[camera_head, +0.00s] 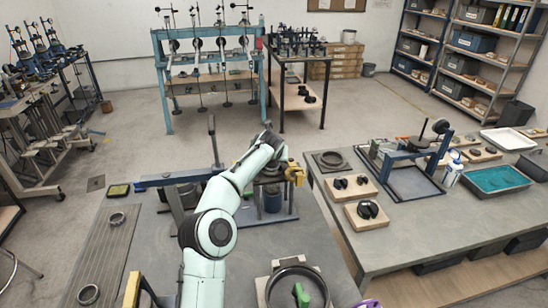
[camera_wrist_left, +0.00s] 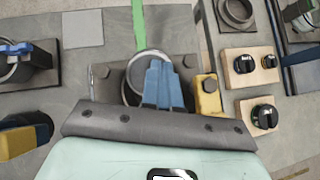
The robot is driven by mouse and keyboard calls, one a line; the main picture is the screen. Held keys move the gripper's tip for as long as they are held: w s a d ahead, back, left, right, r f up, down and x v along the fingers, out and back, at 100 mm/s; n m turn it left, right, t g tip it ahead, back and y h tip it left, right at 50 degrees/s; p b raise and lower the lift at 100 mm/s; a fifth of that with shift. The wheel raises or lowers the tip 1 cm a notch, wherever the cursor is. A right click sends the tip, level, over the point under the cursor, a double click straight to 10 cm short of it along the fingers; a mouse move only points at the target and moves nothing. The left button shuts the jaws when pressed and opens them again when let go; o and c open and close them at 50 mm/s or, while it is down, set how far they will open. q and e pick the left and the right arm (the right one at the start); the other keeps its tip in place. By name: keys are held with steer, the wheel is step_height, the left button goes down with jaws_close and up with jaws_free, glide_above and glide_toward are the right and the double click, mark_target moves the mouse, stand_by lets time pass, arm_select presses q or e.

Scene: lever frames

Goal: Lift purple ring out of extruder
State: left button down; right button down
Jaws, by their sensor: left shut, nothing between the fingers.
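My left arm reaches over a dark plate of the blue-framed press (camera_head: 272,215), which I take to be the extruder. My left gripper (camera_wrist_left: 161,66) is shut and empty, its blue fingers directly over a round metal opening (camera_wrist_left: 133,76) in that plate. I cannot tell whether the fingers touch it. A yellow block (camera_head: 295,172) is at the plate's right side and also shows in the wrist view (camera_wrist_left: 207,97). I cannot make out a purple ring in the opening; the fingers hide part of it. A small purple piece (camera_head: 368,303) shows at the bottom edge. My right gripper is out of view.
An upright lever (camera_head: 214,139) and a blue beam (camera_head: 180,179) stand left of my arm. The right-hand table (camera_head: 415,235) carries wooden blocks with black knobs (camera_head: 366,210) and a teal tray (camera_head: 495,179). A large dark ring (camera_head: 297,287) lies at front.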

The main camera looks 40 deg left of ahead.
arm_select(q)
steer(key=shift+w+a, duration=0.35)
steer(key=shift+w, duration=0.2)
steer(key=shift+w+a, duration=0.35)
steer(key=shift+w, duration=0.2)
